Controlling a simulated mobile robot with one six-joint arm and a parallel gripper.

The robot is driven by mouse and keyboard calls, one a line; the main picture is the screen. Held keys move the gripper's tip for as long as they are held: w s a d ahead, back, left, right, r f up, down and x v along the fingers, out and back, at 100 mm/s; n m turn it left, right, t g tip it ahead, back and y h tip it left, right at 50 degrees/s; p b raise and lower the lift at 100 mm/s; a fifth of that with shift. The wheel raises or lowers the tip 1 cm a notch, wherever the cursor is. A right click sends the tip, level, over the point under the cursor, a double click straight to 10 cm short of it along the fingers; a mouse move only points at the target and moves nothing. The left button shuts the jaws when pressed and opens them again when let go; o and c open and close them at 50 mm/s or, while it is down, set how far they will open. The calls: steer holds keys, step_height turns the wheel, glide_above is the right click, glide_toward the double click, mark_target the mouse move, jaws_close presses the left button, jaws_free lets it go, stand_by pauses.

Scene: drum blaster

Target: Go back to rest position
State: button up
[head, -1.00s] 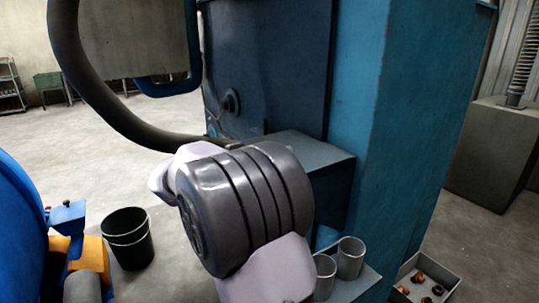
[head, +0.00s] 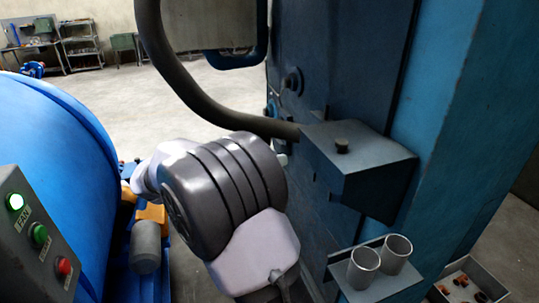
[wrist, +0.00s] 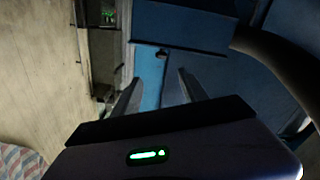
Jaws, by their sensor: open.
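My gripper (wrist: 158,82) shows in the wrist view with its two fingers apart and nothing seen between them. Blue metal surfaces lie beyond the fingertips. In the head view my own arm, with a ribbed grey joint and white links, fills the middle, in front of the blue cabinet (head: 335,85). The gripper cannot be made out there. A green light glows on my wrist housing in the wrist view.
A grey box (head: 372,165) juts from the cabinet, right of my arm. Two metal cups (head: 364,268) (head: 396,254) stand on a shelf below it. A dark hose (head: 190,85) curves above my arm. A blue drum (head: 65,130) and a button panel (head: 35,235) are left.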

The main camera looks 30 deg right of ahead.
steer(key=s+d+f+n+y, duration=0.1)
steer(key=s+f+n+y, duration=0.15)
steer(key=s+y, duration=0.4)
steer(key=s+f+n+y, duration=0.2)
steer(key=s+n+y, duration=0.2)
steer(key=s, duration=0.6)
steer(key=s+a+f+n+t+y, duration=0.1)
steer(key=s+a+n+t+y, duration=0.1)
steer(key=a, duration=0.5)
steer(key=s+a+f+n+t+y, duration=0.2)
steer(key=s+a+t+y, duration=0.2)
steer(key=a+y, duration=0.3)
steer(key=shift+s+a+f+t, duration=0.15)
steer(key=shift+s+a+t, duration=0.15)
steer(key=shift+a+t, duration=0.45)
steer(key=shift+d+y, duration=0.1)
steer(key=shift+y, duration=0.15)
